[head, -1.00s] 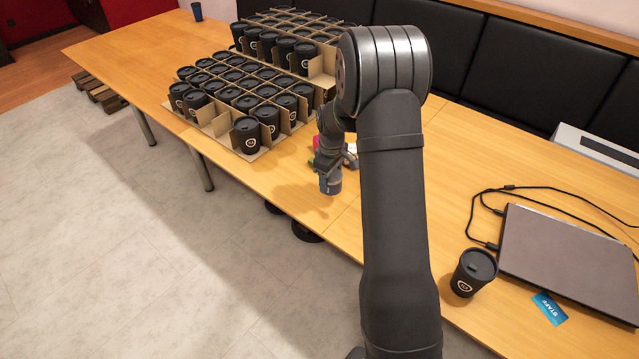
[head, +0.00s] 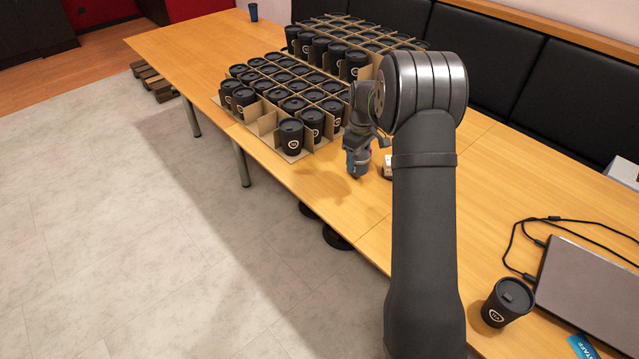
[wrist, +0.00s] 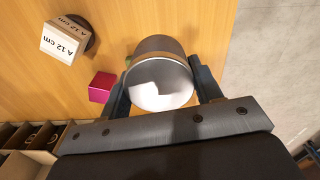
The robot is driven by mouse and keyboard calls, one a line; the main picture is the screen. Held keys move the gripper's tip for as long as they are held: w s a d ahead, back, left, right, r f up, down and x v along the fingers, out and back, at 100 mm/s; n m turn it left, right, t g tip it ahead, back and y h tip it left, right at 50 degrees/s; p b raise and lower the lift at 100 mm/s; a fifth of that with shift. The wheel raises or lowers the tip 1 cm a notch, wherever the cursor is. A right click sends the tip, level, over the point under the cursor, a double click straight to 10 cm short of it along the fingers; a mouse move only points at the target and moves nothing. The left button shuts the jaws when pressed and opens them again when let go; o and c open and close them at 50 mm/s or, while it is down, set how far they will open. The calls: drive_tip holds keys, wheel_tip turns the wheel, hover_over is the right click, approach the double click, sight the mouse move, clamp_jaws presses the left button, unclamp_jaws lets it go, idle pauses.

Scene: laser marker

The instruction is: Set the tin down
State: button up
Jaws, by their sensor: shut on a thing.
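The tin (wrist: 162,82) is between the two fingers of my gripper (wrist: 163,88) in the wrist view, with its pale, shiny round end facing the camera and its darker side beyond. My gripper is shut on it. In the head view my gripper (head: 357,168) is over the table, right of the cup carton, and the tin cannot be made out. The wrist view does not clearly show whether the tin touches the table.
A white block marked "A 12 cm" (wrist: 64,40) and a pink cube (wrist: 101,87) are left of the tin. A sliver of green shows behind it. A cardboard carton (head: 262,128) holds several black cups. A black cup (head: 507,303) and laptop (head: 590,285) are at right.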

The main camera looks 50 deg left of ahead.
drive_tip(key=s+a+f, duration=0.2)
drive_tip(key=a, duration=0.2)
drive_tip(key=s+a+f, duration=0.1)
drive_tip(key=a+f, duration=0.1)
drive_tip(key=a, duration=0.2)
drive_tip(key=s+a+f, duration=0.2)
drive_tip(key=a+f, duration=0.1)
drive_tip(key=a, duration=0.1)
drive_tip(key=shift+s, duration=0.35)
drive_tip(key=shift+f, duration=2)
drive_tip(key=shift+f, duration=0.15)
drive_tip(key=o, duration=1.1)
drive_tip(key=shift+c, duration=0.2)
wheel_tip(320, 180, up, 12)
drive_tip(key=shift+r, duration=0.2)
drive_tip(key=shift+f, duration=0.15)
